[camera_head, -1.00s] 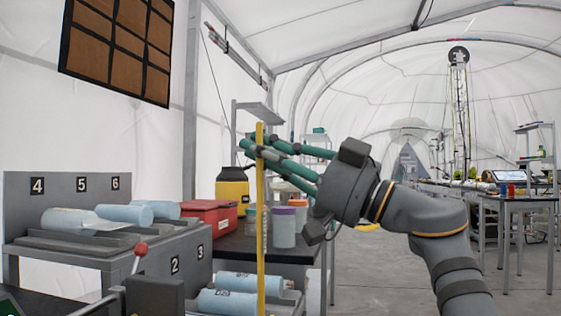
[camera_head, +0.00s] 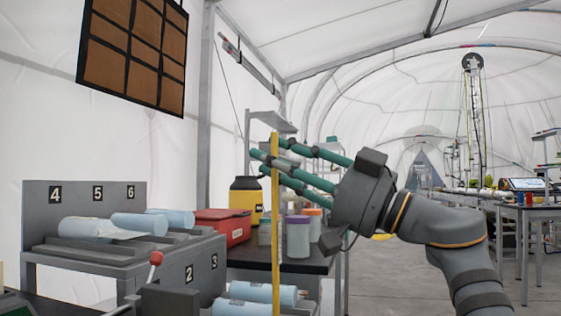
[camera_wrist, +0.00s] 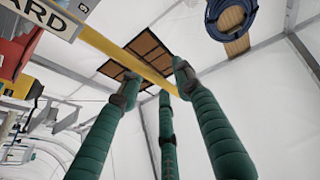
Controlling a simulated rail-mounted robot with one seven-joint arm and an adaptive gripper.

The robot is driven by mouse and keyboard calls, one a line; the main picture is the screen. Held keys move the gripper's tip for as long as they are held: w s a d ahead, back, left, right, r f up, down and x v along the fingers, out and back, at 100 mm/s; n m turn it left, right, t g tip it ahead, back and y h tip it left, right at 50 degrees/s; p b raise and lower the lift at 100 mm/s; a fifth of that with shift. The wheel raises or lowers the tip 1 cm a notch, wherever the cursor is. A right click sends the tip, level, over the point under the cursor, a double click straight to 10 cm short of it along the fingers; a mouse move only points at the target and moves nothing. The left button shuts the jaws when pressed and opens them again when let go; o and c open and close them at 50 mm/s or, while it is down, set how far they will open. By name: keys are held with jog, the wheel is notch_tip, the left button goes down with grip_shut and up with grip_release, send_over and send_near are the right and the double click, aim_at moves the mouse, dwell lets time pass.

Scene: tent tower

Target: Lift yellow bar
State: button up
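The yellow bar (camera_head: 275,230) stands upright as a long thin strip in the middle of the head view, its lower end cut off by the frame. My gripper (camera_head: 272,156) has several green fingers reaching left to the bar's upper part. Fingers pass on both sides of it. In the wrist view the fingertips (camera_wrist: 158,82) are spread apart, and the bar (camera_wrist: 140,65) runs diagonally among them toward the upper left. I see no clear firm contact; the gripper looks open around the bar.
A grey numbered rack (camera_head: 185,262) with light-blue cylinders (camera_head: 140,223) stands at the left. A red box (camera_head: 222,226), a yellow container (camera_head: 246,197) and jars (camera_head: 298,238) stand on a dark table behind the bar. A lever with a red knob (camera_head: 156,258) is at lower left.

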jog(key=v, duration=1.2)
jog(key=x, duration=1.2)
jog(key=shift+w, duration=0.25)
